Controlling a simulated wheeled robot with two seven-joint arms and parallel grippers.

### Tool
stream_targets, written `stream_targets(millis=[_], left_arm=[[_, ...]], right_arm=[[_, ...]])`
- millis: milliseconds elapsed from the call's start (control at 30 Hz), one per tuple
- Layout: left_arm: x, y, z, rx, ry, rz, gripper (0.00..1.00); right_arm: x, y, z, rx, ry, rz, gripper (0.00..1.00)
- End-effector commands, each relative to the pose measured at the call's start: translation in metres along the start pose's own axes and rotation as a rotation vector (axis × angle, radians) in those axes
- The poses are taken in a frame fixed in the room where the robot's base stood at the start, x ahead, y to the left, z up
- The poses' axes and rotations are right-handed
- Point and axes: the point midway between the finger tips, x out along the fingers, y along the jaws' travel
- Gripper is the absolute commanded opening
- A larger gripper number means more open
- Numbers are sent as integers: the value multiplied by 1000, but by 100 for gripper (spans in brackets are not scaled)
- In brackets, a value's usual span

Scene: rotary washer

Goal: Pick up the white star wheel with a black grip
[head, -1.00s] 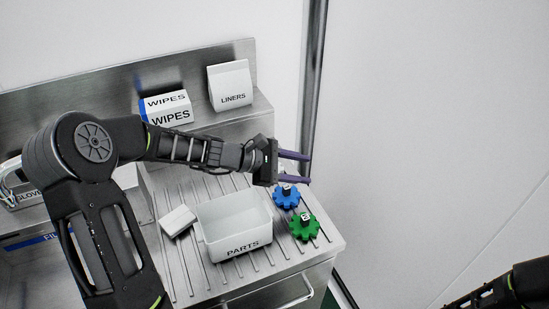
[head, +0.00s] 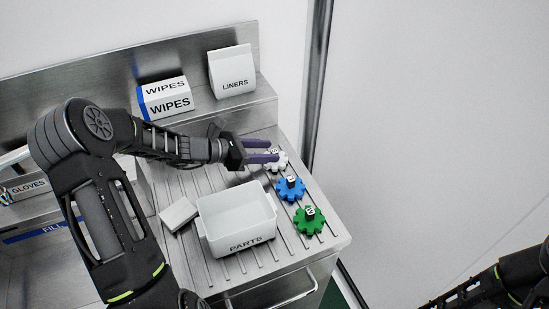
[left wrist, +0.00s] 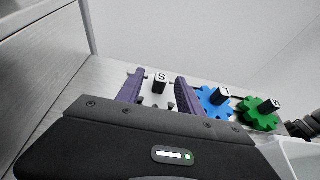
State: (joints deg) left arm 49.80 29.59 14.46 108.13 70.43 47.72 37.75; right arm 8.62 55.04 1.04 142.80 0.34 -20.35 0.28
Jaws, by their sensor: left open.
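The white star wheel (head: 281,164) lies on the ribbed steel top, behind the blue wheel. My left gripper (head: 274,150) is open and empty, its purple fingers reaching over the wheel and partly hiding it in the head view. In the left wrist view, the white wheel's black grip (left wrist: 158,87), with a white top marked S, shows between the two spread fingers (left wrist: 158,80). The fingers do not visibly touch the grip. The white wheel body is pale and hard to make out there. My right arm shows at the lower right; its gripper is out of view.
A blue wheel (head: 291,190) and a green wheel (head: 309,222) lie in a row toward the front. A white PARTS bin (head: 240,243) stands left of them, with a small white block (head: 178,214) beside it. WIPES (head: 165,101) and LINERS (head: 233,75) boxes stand on the back ledge.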

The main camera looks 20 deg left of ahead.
Motion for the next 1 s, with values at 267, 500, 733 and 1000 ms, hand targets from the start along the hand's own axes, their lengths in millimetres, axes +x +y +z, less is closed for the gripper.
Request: stream_targets(millis=[267,500,733,1000], left_arm=[[4,0,0,0,1,2,44],[19,-2,2,-3,0,-1,44],[51,-2,1,-1,0,0,44],[56,-2,0,0,1,2,44]], right_arm=[[0,0,0,0,-1,1,98],[-8,-2,1,1,-2,2,98],[-16,-4,2,4,-6,6,98],[-16,-4,3,4,-6,6,98]])
